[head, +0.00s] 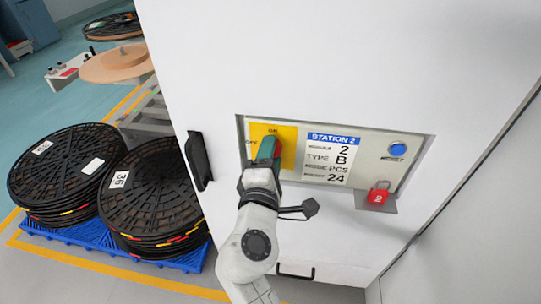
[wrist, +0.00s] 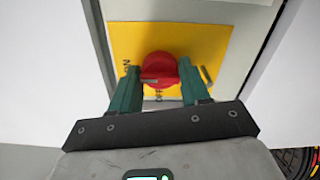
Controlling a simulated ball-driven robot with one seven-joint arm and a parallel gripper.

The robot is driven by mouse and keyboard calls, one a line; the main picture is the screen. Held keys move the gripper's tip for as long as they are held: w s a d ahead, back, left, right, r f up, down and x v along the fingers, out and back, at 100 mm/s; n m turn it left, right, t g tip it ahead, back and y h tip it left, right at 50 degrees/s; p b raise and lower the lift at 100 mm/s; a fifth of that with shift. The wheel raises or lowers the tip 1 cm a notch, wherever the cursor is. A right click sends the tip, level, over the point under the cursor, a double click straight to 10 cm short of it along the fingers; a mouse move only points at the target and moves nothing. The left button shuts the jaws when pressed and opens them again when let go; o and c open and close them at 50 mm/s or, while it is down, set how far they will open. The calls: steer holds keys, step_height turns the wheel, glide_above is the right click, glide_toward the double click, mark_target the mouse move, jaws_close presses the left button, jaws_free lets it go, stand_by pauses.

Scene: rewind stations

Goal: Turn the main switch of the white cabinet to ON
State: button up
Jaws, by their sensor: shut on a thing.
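The white cabinet (head: 330,50) fills the middle of the head view, with a recessed panel on its front. The main switch is a red knob (wrist: 160,70) on a yellow plate (head: 289,136). In the head view, ON is printed at the plate's top and OFF at its left. My gripper (wrist: 160,67) is shut on the red knob, one green finger on each side. In the head view my gripper (head: 267,149) covers most of the knob. I cannot tell surely which mark the knob points to.
Right of the plate are a station label (head: 329,158), a blue button (head: 397,149) and a red padlock (head: 379,197). A black handle (head: 198,160) sticks out left of the panel. Black reels (head: 65,172) lie stacked on a blue pallet (head: 75,238) at left.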

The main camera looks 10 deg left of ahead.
steer(key=o, duration=1)
steer(key=shift+d+f, duration=0.1)
steer(key=shift+f, duration=0.2)
steer(key=shift+s, duration=0.15)
